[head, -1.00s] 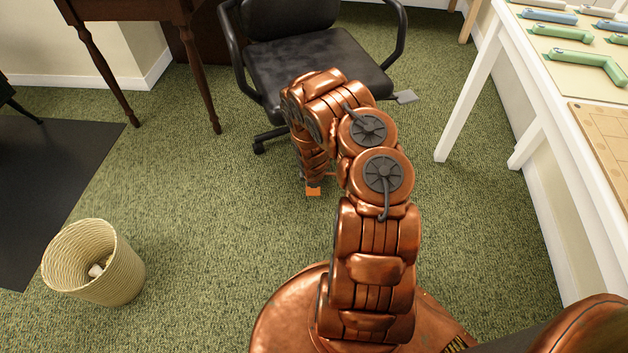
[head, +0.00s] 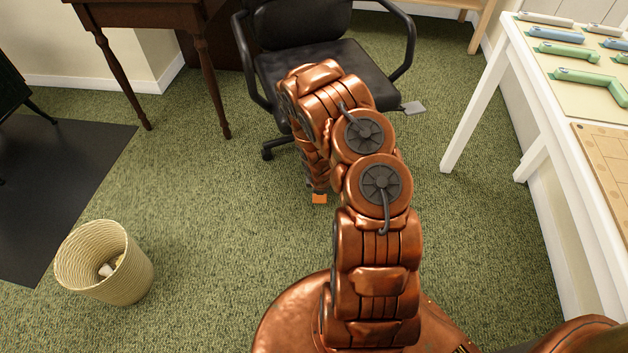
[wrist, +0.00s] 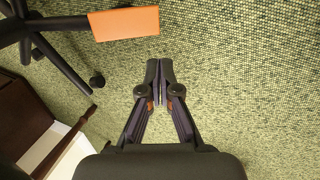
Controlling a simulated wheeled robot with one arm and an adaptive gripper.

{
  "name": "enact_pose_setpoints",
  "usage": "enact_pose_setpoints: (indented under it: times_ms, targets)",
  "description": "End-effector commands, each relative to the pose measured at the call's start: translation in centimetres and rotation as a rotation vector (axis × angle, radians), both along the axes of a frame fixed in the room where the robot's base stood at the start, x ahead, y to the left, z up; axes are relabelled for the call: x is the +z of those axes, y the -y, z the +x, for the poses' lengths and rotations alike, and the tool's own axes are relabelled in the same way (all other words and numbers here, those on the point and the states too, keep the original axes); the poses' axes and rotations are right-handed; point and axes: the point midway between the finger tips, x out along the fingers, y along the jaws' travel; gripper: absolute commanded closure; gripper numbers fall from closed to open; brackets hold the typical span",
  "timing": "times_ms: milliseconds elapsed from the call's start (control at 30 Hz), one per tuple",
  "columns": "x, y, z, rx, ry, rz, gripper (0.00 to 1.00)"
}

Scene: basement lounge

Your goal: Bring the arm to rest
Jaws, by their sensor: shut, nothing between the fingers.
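My copper arm rises in front of the head camera and bends over, its far end hanging down over the green carpet. In the wrist view my gripper (wrist: 160,76) is shut, its dark fingers together with nothing between them, and carpet lies beyond the tips. In the head view the gripper is mostly hidden behind my arm links. A small orange piece (head: 319,198) shows at the low end of the arm; an orange block shape also shows at the top of the wrist view (wrist: 124,23).
A black office chair (head: 318,72) stands just behind my arm. A white table (head: 503,62) with green and blue pieces stands at right. A wicker wastebasket (head: 106,262) holding crumpled scraps is at lower left. A dark wooden table (head: 146,15) stands at back left. Carpet between is clear.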

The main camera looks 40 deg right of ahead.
Motion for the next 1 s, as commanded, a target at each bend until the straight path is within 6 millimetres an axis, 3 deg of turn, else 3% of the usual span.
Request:
enact_pose_setpoints:
  times_ms: [233,367,467,667,1000]
  targets:
    - [0.1,0.0,0.0,-0.001,0.000,0.000,1.00]
    - [1.5,0.3,0.1,-0.015,-0.002,-0.006,1.00]
    - [4.5,0.7,0.2,-0.049,-0.012,-0.019,1.00]
    - [12.7,1.4,0.2,-0.157,-0.032,-0.048,1.00]
    - [26.2,0.0,-1.4,-0.356,-0.055,-0.059,1.00]
